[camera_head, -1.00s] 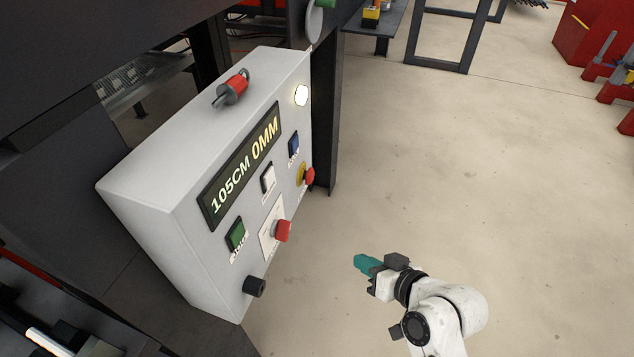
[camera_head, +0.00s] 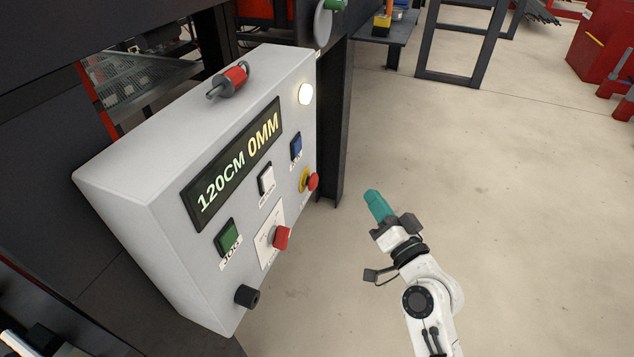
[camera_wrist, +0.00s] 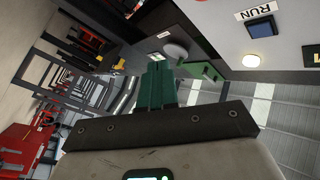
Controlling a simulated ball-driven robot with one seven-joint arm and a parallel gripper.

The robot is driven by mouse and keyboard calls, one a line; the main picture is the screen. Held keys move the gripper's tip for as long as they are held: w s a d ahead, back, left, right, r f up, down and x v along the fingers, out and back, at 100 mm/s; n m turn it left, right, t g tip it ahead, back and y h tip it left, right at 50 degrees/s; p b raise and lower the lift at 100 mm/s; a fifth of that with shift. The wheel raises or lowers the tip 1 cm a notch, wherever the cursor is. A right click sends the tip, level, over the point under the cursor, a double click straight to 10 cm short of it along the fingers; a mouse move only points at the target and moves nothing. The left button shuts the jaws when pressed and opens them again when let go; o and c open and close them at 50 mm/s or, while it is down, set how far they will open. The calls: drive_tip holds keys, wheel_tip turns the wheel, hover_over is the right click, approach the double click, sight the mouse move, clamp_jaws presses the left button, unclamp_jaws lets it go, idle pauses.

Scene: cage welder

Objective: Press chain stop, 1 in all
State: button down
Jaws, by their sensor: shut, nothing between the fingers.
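A grey control box (camera_head: 150,200) stands at the left of the head view, its sloped face turned right. It carries a green JOG button (camera_head: 228,236), a white button (camera_head: 266,179), a blue button (camera_head: 296,146), a red knob on a white plate (camera_head: 282,238), and a red mushroom button with a yellow collar (camera_head: 312,181). I cannot read which is chain stop. In the wrist view, the blue button (camera_wrist: 262,28) has a RUN label. My gripper (camera_head: 373,198), with teal fingers, is shut and empty, right of the box and apart from it. Its fingers (camera_wrist: 157,72) also show in the wrist view.
The box has a display (camera_head: 235,165) reading 120CM 0MM, a lit white lamp (camera_head: 305,94), a black knob (camera_head: 247,296) and a red-and-grey part on top (camera_head: 229,81). A dark post (camera_head: 333,130) stands behind it. Open concrete floor (camera_head: 500,200) lies to the right.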

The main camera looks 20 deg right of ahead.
sight(314, 182)
drive_tip(key=w+a+p, duration=0.5)
drive_tip(key=a, duration=0.2)
drive_tip(key=shift+p, duration=0.3)
drive_tip(key=shift+w+a, duration=0.1)
drive_tip(key=shift+a, duration=0.05)
idle(1.8)
drive_tip(key=shift+w+a, duration=0.2)
drive_tip(key=shift+a, duration=0.05)
drive_tip(key=shift+w+a+p, duration=0.3)
drive_tip(key=shift+a+p, duration=0.15)
drive_tip(key=shift+p, duration=0.05)
idle(1.1)
drive_tip(key=shift+d, duration=0.1)
drive_tip(key=shift+s+d+b, duration=0.55)
drive_tip(key=shift+d, duration=0.1)
